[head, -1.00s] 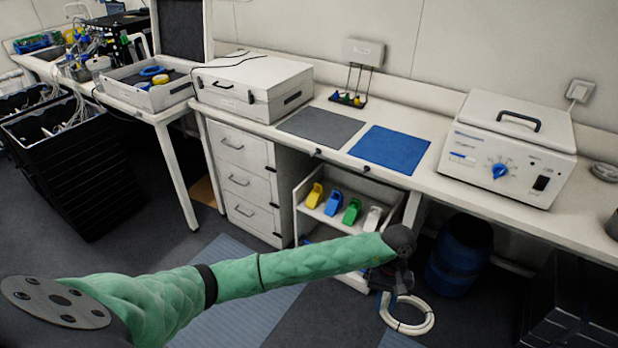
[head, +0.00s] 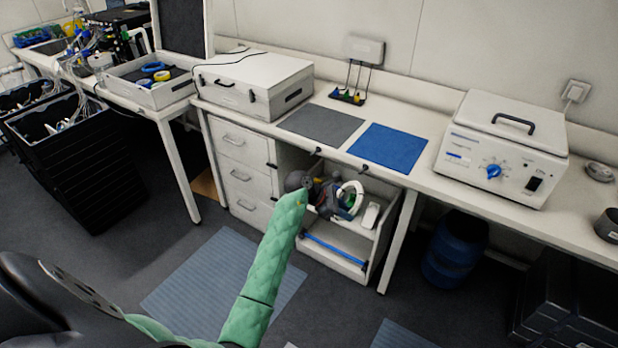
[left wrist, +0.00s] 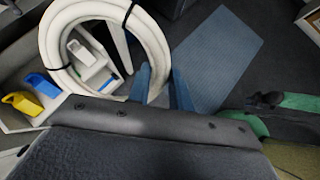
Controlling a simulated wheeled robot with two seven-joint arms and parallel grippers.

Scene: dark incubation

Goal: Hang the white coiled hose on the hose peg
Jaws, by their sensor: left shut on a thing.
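The white coiled hose (head: 358,190) hangs in my left gripper (head: 336,196), in front of the open shelf under the bench. In the left wrist view the hose (left wrist: 155,50) is a large ring with dark ties, and its lower right part passes between the blue fingers (left wrist: 160,85). Two small dark pegs stick out from the bench's front edge, a left one (head: 318,151) and a right one (head: 365,168). I cannot tell which is the hose peg. The hose is below both and apart from them. My right gripper is not in view.
The shelf unit (head: 340,262) holds a white item (head: 371,215); yellow (left wrist: 22,103) and blue (left wrist: 42,85) ones show in the left wrist view. White drawers (head: 240,178) stand left of it. A blue drum (head: 455,250) stands to the right under the bench.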

